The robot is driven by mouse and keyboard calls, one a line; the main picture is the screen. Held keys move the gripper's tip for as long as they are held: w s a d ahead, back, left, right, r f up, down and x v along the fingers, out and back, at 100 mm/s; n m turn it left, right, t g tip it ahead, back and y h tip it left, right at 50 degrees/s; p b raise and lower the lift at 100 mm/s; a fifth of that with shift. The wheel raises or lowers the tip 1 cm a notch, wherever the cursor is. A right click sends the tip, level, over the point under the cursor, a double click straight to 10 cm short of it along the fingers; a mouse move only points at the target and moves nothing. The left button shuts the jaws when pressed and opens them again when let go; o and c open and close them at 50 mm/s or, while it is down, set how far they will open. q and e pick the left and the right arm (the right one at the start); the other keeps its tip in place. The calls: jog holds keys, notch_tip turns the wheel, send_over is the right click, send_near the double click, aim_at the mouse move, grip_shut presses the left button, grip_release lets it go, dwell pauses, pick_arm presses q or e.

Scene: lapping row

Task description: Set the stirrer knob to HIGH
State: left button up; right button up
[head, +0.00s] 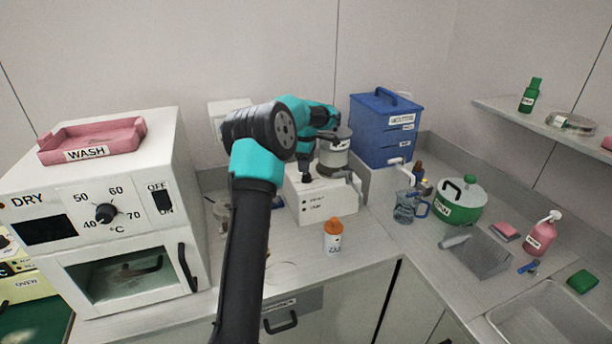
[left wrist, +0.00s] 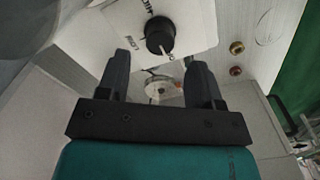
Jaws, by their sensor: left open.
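The stirrer (head: 325,203) is a white box on the counter, behind the orange-capped bottle. Its black round knob (left wrist: 159,35) shows in the left wrist view on a white panel with printed labels, one seeming to read LOW. A pale pointer mark on the knob faces the lower right of that view. I cannot read which setting it marks. My left gripper (left wrist: 160,70) is open and empty, its two dark fingers apart, with the knob just beyond the tips. In the head view my left arm reaches over the stirrer and partly hides it. My right gripper is not in view.
A grey lidded vessel (head: 334,158) stands by my left wrist. An orange-capped bottle (head: 333,238) stands in front of the stirrer. The white oven (head: 105,215) is at left.

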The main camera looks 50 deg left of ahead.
aim_at(306, 177)
pick_arm(q)
jog(key=shift+f, duration=2.65)
jog(key=shift+c, duration=0.3)
jog(key=c, duration=0.9)
jog(key=shift+o, duration=0.2)
